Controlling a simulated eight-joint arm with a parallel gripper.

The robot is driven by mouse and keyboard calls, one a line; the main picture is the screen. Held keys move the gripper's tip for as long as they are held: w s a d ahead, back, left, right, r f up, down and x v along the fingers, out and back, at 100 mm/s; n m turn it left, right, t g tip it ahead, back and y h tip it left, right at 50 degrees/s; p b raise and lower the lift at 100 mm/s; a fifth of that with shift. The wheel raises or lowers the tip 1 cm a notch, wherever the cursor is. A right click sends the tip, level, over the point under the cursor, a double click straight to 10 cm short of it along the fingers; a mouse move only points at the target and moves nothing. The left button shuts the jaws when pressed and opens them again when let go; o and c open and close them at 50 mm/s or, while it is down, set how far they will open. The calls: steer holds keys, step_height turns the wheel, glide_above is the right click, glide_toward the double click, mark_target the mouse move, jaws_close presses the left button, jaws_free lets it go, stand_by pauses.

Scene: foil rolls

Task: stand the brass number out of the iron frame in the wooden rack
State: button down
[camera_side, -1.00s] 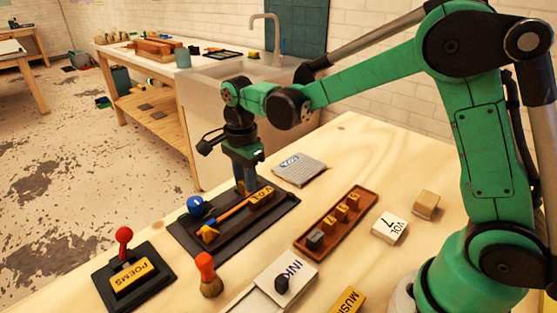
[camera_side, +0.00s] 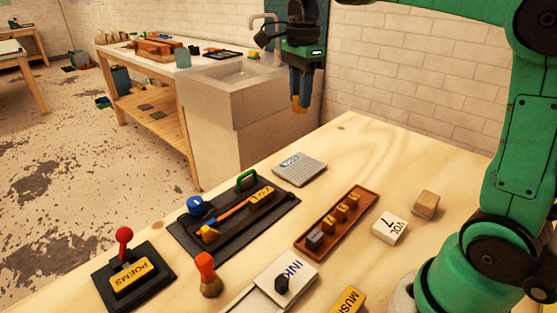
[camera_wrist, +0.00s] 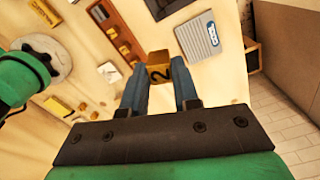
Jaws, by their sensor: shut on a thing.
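My gripper (camera_side: 300,102) is up in the air above the far side of the table, in front of the brick wall. It is shut on a brass number (camera_wrist: 157,66), a small block marked with what looks like a 2; the brass also shows between the fingertips in the side view (camera_side: 299,107). The dark iron frame (camera_side: 242,232) lies on the table below and to the left, with a VOL plate (camera_side: 262,195) and a green handle (camera_side: 247,178). The wooden rack (camera_side: 368,194), reddish brown, holds several brass numbers and a dark grey block in a row.
A grey ribbed pad (camera_side: 303,172) lies behind the frame. A white VOL 7 block (camera_side: 389,229) and a wooden block (camera_side: 426,203) lie right of the rack. An orange-topped tool (camera_side: 208,275) and an ink box (camera_side: 285,277) stand in front. The table's far right is clear.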

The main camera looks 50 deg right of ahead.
steer(key=s+d+m, duration=0.5)
steer(key=s+d, duration=0.6)
glide_above(362, 196)
step_height(362, 196, down, 16)
steer(key=shift+r, duration=0.2)
steer(key=shift+f, duration=2.35)
steer(key=shift+f, duration=0.15)
steer(key=c, duration=0.7)
jaws_free()
steer(key=shift+o, duration=0.2)
